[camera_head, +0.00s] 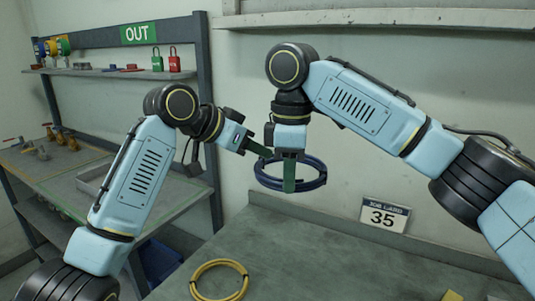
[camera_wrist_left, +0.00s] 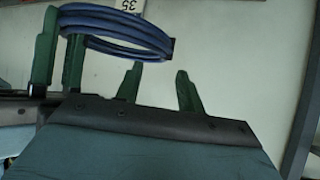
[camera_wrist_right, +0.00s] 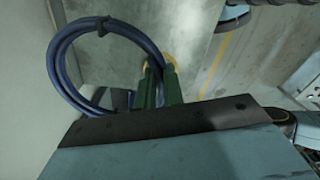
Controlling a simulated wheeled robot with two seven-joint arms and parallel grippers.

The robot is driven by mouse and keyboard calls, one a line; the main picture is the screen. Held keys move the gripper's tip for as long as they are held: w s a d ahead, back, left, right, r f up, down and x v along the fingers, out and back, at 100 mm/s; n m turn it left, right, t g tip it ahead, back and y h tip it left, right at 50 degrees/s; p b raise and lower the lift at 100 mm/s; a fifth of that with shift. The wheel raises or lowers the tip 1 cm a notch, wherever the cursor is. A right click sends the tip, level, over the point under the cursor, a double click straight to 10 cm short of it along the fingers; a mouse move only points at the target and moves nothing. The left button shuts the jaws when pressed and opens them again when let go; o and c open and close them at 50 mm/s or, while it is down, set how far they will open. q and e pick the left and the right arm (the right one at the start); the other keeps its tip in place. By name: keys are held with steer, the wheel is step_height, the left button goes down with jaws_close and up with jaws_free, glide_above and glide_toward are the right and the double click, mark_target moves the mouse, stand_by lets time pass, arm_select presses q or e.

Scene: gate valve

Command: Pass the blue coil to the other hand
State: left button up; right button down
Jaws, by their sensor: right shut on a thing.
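The blue coil (camera_head: 313,182) hangs in the air above the table (camera_head: 300,250). My right gripper (camera_head: 289,182) points down and is shut on the coil's left part; its green fingers also show in the right wrist view (camera_wrist_right: 158,88). The coil shows there as an upright loop (camera_wrist_right: 60,62) with a dark tie at its top. My left gripper (camera_head: 266,146) is just left of the right gripper, near the coil's upper left. In the left wrist view its fingers (camera_wrist_left: 158,88) are apart and empty, with the coil (camera_wrist_left: 130,22) beyond them.
A yellow coil (camera_head: 219,263) lies on the table below. A workbench with shelves and an OUT sign (camera_head: 139,34) stands at the left. The table's middle looks clear.

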arm_select(q)
steer(key=x, duration=0.5)
steer(key=shift+w+d+f, duration=0.2)
steer(key=shift+f, duration=0.05)
jaws_close()
arm_select(e)
steer(key=c, duration=1.4)
jaws_free()
steer(key=shift+c, duration=0.2)
steer(key=shift+r, duration=0.1)
